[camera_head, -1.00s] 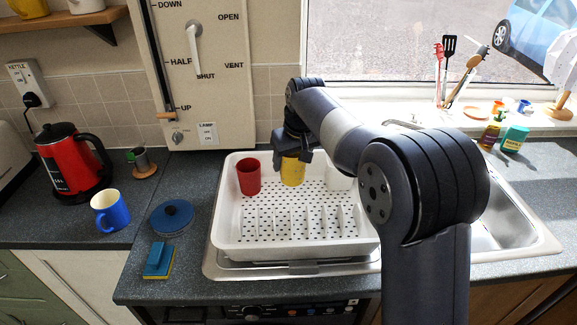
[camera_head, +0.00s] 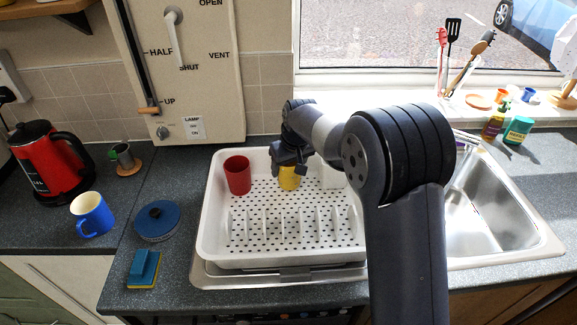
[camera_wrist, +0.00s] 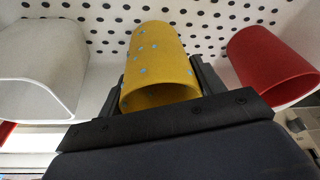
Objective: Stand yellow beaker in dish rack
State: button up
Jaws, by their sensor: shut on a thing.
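The yellow beaker (camera_head: 289,179) is inside the white dish rack (camera_head: 216,238), near its back edge. In the wrist view the yellow beaker (camera_wrist: 160,67) shows small blue spots, and its open rim faces the camera. My gripper (camera_head: 290,165) is shut on it from above, one finger on each side. The beaker looks upright at the rack floor; whether its base touches is hidden. A red beaker (camera_head: 237,175) stands to its left in the rack and a white beaker (camera_head: 331,175) to its right, partly behind my arm.
The sink (camera_head: 490,218) is to the right. The rack's front half has upright dividers and is clear.

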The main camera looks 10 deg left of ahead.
jog(key=shift+f, duration=0.4)
jog(key=shift+f, duration=0.15)
jog(key=o, duration=1.1)
jog(key=shift+c, duration=0.2)
jog(key=b+v, duration=0.1)
jog(key=v, duration=1.1)
